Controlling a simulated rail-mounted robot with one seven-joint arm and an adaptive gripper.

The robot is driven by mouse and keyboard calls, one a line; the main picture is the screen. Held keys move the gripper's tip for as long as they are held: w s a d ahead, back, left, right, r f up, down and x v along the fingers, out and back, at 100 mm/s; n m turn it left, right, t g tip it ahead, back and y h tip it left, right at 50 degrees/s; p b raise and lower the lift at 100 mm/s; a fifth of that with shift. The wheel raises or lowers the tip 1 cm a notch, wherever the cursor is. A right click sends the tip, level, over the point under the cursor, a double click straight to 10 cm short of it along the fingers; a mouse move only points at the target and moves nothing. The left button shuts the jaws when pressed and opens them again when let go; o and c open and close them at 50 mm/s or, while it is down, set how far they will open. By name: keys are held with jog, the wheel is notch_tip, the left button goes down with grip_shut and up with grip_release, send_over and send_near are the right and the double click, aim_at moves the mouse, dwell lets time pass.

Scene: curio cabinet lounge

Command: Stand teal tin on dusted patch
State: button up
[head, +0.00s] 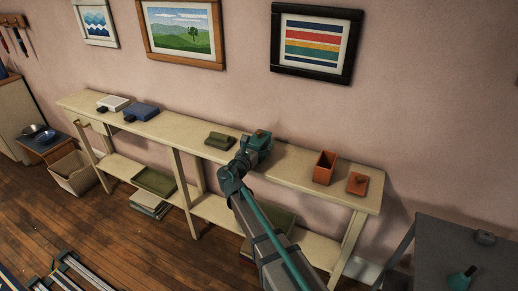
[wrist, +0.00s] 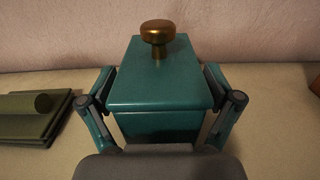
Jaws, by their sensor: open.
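The teal tin (wrist: 160,75) is a box with a flat lid and a round brass knob, upright on the pale shelf top (wrist: 275,120). In the head view the tin (head: 262,133) is small and partly hidden by my arm. My gripper (wrist: 160,105) is open, with one finger on each side of the tin; I cannot tell whether they touch it. In the head view my gripper (head: 256,145) is at the tin. I cannot make out a dusted patch in either view.
An olive green flat item (head: 219,141) lies left of the tin. An orange open box (head: 325,167) and a small orange piece (head: 357,184) are to the right. A white item (head: 113,103) and a blue one (head: 142,112) lie far left. A wall stands close behind.

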jog(key=c, duration=1.4)
jog(key=shift+o, duration=0.2)
jog(key=shift+r, duration=0.1)
